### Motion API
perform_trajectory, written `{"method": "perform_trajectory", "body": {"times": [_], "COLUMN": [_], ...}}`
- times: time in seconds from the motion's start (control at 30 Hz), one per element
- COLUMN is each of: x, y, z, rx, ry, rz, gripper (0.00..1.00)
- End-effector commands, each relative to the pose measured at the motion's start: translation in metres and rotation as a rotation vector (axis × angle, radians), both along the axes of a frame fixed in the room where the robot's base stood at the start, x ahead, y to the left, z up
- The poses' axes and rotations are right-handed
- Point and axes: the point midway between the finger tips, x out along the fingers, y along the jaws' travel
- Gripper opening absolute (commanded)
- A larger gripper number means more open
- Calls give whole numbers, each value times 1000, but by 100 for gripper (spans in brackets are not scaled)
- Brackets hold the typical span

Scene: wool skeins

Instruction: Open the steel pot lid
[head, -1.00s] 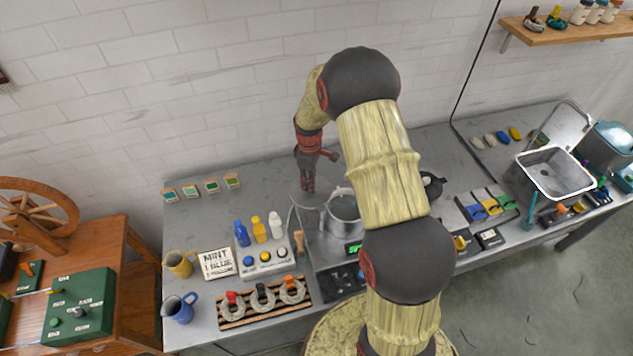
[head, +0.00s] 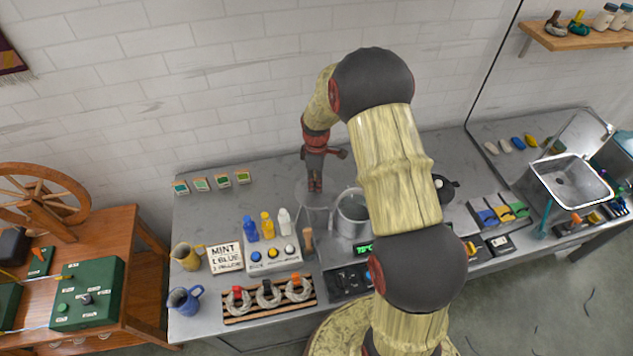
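The steel pot (head: 353,222) stands on the counter's cooker unit, with its right side partly hidden by my arm. Its top looks open, with a dark grey inside showing below the rim. My gripper (head: 315,186) points down just left of the pot, apart from it. Right under the fingertips is a faint grey round shape (head: 311,199), perhaps the lid; it blends into the counter, so I cannot tell whether it is held or resting. The fingers look close together, but they are too small to tell whether they are shut.
Blue, yellow and white bottles (head: 267,225) stand left of the pot, behind a button box (head: 271,259). A wooden rack (head: 268,300) with rings lies in front. A black pan (head: 445,187) is right of my arm. The back-left counter is mostly clear.

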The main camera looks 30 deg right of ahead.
Motion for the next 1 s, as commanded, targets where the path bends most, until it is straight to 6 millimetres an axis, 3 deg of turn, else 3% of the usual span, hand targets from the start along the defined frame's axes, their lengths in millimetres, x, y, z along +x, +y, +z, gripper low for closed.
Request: {"method": "perform_trajectory", "body": {"times": [0.3, 0.67, 0.77, 1.0], "x": [0, 1, 1, 1], "y": [0, 0, 0, 0], "z": [0, 4, 15, 62], "rx": [0, -1, 0, 0], "ry": [0, -1, -4, -4], "rz": [0, -1, -1, -1], "gripper": [40, 40, 40, 40]}}
